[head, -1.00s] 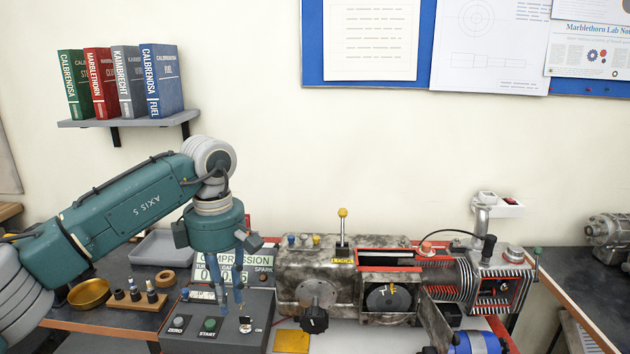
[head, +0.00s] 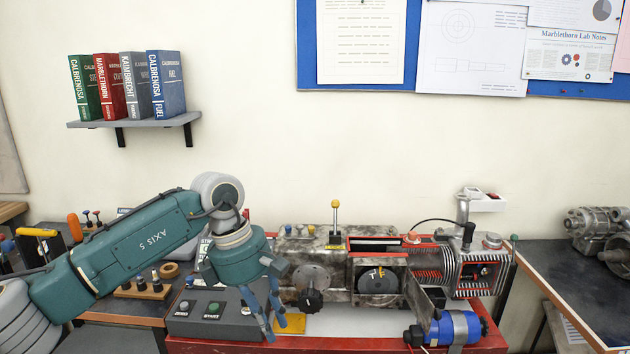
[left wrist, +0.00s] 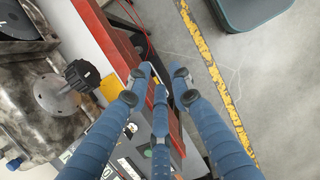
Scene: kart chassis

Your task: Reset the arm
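My left arm, teal and grey, comes in from the left in the head view. Its gripper (head: 268,334) has blue fingers pointing down, in front of the kart's engine block and beside the yellow pad (head: 291,323). In the left wrist view the gripper's fingers (left wrist: 160,82) are spread apart with nothing between them, over the red edge of the bench, with floor beyond. My right gripper is in neither view.
The control box (head: 208,318) with its buttons stands left of the gripper. A black knob (head: 311,299) sticks out of the engine close by; it also shows in the wrist view (left wrist: 82,75). A blue motor (head: 458,328) lies at the right. Books stand on a wall shelf (head: 135,122).

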